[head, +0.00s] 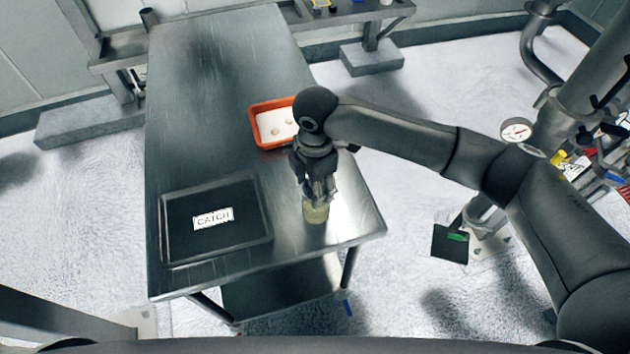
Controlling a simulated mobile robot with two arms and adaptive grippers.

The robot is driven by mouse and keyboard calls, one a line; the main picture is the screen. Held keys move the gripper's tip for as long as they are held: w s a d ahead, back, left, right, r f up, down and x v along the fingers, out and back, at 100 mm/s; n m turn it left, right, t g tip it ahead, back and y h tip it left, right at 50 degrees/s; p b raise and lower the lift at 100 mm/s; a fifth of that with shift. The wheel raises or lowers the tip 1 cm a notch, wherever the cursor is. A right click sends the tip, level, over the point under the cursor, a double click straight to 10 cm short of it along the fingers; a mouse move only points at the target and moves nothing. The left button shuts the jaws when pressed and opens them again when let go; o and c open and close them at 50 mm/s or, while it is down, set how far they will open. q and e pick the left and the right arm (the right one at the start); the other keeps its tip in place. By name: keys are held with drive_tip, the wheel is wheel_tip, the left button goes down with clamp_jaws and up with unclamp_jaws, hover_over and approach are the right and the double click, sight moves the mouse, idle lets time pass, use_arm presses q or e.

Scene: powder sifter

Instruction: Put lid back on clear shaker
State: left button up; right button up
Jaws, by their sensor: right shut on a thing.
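A clear shaker (316,212) with pale yellowish contents stands on the metal table near its front right edge. My right gripper (318,196) reaches down from above and is shut at the shaker's top. Its fingers cover the top, so I cannot tell whether it holds the lid or the shaker, or whether the lid is seated. No separate lid shows on the table. My left gripper is not in view.
The metal table (205,100) carries a black tray (167,228) labelled CATCH at the front left and an orange bin (254,128) with white contents behind my right gripper. The table's far half is clear. A gauge (516,131) and pipes stand at the right.

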drive_tip(key=o, duration=0.8)
drive_tip(key=o, duration=0.5)
wheel_tip(320, 180, up, 5)
drive_tip(key=p, duration=0.5)
drive_tip(key=shift+f, duration=0.2)
drive_tip(key=shift+r+p, duration=0.75)
drive_tip(key=shift+r, duration=0.45)
